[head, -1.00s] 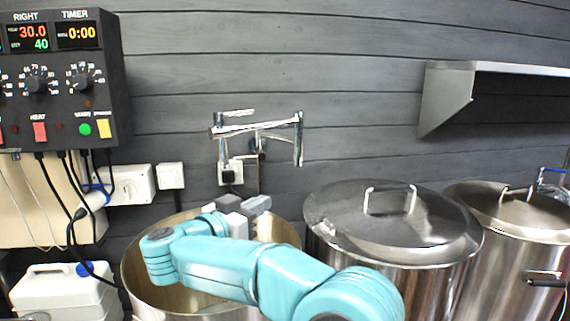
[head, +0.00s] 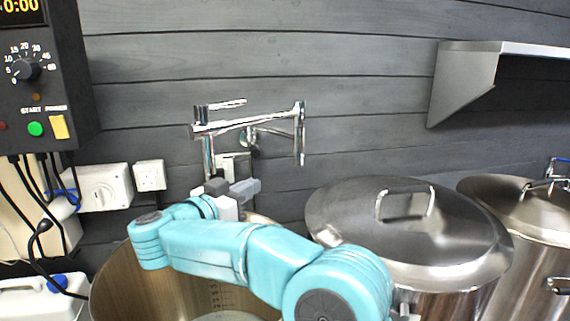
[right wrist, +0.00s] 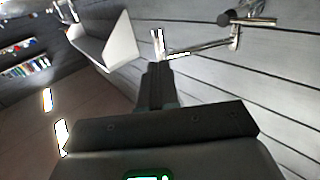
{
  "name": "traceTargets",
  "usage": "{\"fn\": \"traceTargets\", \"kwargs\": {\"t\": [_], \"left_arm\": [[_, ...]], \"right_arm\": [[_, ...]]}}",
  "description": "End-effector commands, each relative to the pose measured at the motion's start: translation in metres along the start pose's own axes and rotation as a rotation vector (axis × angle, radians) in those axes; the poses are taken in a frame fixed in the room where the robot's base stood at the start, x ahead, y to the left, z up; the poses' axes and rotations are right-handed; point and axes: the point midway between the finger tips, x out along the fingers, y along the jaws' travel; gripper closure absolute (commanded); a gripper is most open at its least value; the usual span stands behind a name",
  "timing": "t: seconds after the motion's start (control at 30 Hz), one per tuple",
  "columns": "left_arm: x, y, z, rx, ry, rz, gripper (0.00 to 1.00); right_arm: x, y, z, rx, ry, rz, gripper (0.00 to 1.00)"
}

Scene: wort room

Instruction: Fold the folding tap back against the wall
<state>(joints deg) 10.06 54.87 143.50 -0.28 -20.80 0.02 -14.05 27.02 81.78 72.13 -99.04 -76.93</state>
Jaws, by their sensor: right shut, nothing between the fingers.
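The chrome folding tap (head: 245,123) is on the dark plank wall. Its jointed arms stand out from the wall mount, with one elbow at the left and a downward spout at the right end. It also shows in the right wrist view (right wrist: 205,47). My right gripper (head: 250,187) is shut and empty, just below the tap in the head view. In the right wrist view its dark fingers (right wrist: 158,75) point toward the downpipe end of the tap, overlapping it in the picture; I cannot tell whether they touch. My left gripper is out of view.
An open steel pot (head: 115,290) stands below my right arm. A lidded pot (head: 345,225) stands to its right, another (head: 530,210) farther right. A steel shelf (head: 465,85) is at the upper right, a control box (head: 60,90) and sockets (head: 150,176) at the left.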

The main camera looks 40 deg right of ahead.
Motion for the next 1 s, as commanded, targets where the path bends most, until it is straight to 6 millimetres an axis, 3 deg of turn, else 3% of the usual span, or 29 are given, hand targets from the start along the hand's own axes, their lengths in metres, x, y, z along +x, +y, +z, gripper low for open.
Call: {"fn": "traceTargets", "kwargs": {"t": [0.13, 0.27, 0.7, 1.0], "left_arm": [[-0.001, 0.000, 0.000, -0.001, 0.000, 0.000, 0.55], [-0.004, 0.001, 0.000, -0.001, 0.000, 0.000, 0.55], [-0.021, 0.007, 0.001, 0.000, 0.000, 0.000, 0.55], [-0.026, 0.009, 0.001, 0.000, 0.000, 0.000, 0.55]], "right_arm": [[0.001, 0.003, -0.001, 0.001, 0.000, 0.001, 1.00], [0.013, 0.005, -0.002, 0.001, -0.001, 0.002, 1.00], [0.104, 0.006, -0.003, 0.000, 0.000, 0.004, 1.00], [0.136, 0.004, -0.001, 0.001, 0.000, 0.000, 1.00]]}}
